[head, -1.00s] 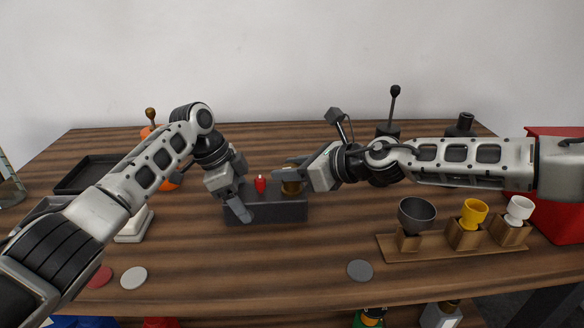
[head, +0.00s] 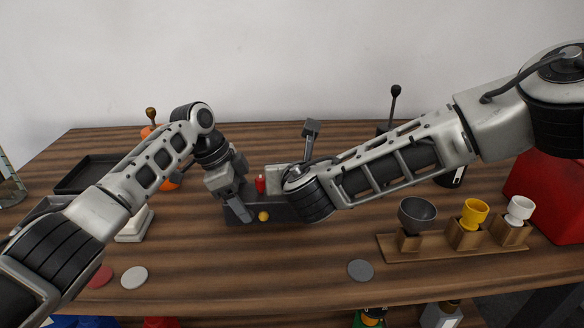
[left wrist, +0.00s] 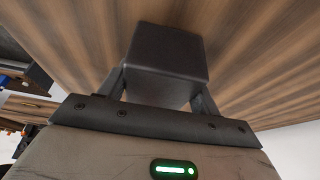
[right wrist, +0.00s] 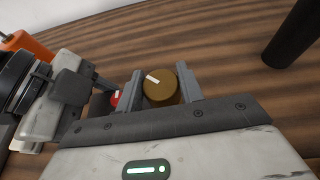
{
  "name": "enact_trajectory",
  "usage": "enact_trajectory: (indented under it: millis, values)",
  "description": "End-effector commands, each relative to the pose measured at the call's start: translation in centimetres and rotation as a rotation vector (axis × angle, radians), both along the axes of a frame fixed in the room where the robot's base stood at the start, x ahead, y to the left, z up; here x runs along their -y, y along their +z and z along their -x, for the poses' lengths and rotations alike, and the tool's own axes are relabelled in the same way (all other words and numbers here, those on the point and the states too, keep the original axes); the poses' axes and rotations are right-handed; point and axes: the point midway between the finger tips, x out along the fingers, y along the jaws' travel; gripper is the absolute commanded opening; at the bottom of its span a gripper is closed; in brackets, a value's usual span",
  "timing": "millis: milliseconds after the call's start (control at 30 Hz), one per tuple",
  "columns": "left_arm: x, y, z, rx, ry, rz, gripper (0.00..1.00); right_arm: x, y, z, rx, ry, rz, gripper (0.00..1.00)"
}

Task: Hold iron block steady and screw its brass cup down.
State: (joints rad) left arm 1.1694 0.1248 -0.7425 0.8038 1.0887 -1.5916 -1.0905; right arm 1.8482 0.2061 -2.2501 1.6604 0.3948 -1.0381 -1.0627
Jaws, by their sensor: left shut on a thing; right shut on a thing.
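My left gripper (head: 238,209) is shut on the block's left end. The left wrist view shows the block (left wrist: 165,55) between both fingers. My right gripper (right wrist: 160,85) is shut on the brass cup (right wrist: 162,90), whose round top bears a white mark.
A wooden rack (head: 455,247) holds a grey cup (head: 417,214), a yellow cup (head: 474,212) and a white cup (head: 520,209) at right. A grey disc (head: 360,270) lies in front. A black tray (head: 88,174) lies at left, a red bin (head: 545,195) at right.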

Motion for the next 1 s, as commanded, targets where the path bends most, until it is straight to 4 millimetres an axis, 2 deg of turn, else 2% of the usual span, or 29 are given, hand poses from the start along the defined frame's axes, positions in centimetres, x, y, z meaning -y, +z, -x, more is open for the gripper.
enact_trajectory:
  millis: [500, 1000]
  values:
    - [0.05, -0.13, 0.05, -0.002, 0.0, 0.0, 0.02, -0.18, 0.16, -0.07, 0.004, -0.405, -0.005, 0.14]
    - [0.05, -0.13, 0.05, -0.002, -0.001, 0.0, 0.02, 0.02, 0.29, -0.1, 0.006, -0.527, -0.004, 0.14]
